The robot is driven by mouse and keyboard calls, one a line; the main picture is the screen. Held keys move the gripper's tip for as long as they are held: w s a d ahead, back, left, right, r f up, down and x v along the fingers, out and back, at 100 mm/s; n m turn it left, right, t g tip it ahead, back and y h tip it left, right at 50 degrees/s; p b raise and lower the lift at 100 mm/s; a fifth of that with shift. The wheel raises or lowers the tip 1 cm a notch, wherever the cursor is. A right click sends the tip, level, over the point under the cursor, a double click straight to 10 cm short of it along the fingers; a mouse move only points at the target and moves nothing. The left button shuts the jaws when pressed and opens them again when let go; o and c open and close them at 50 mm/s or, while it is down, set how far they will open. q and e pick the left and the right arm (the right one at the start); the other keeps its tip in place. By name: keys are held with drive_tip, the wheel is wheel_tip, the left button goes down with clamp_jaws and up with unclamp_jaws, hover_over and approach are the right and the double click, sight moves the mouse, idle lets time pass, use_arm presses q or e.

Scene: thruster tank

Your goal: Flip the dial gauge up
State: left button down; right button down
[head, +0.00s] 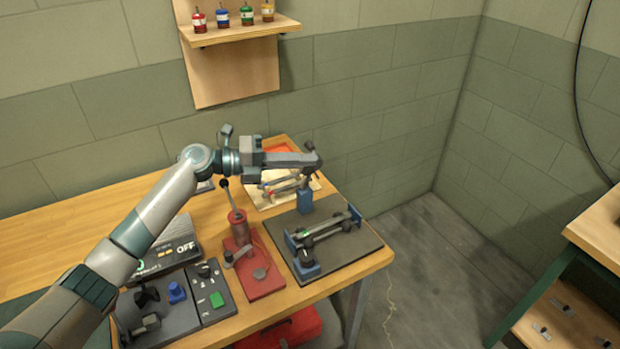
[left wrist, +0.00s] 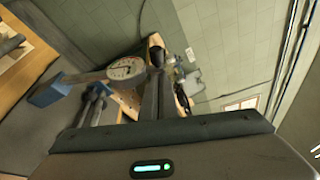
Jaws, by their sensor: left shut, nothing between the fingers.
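The dial gauge (left wrist: 126,68) shows in the left wrist view as a round white face at the end of a grey arm from a blue block (left wrist: 50,91). In the head view its blue mount (head: 305,199) stands at the back of a dark plate, with a grey arm rising from it to my fingertips. My left gripper (head: 308,159) is shut and empty, reaching rightward over the mount. In the left wrist view its fingers (left wrist: 157,75) are just right of the dial face; I cannot tell if they touch. In the head view the dial face cannot be made out. My right gripper is not in view.
A shaft fixture (head: 325,228) lies on the dark plate (head: 352,258). A red press-like tool (head: 240,235), a control box with green button (head: 216,299) and an OFF display (head: 186,247) stand left of it. A wall shelf (head: 240,34) holds small bottles. The table's left rear is clear.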

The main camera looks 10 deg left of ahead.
use_arm(q)
drive_tip(key=shift+w+a+r+n+h+b, duration=0.3)
drive_tip(key=shift+w+a+r+n+b, duration=0.15)
drive_tip(key=shift+w+a+n, duration=0.4)
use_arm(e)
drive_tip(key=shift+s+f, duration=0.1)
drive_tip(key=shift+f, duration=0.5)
use_arm(q)
drive_tip(key=shift+w+r, duration=0.15)
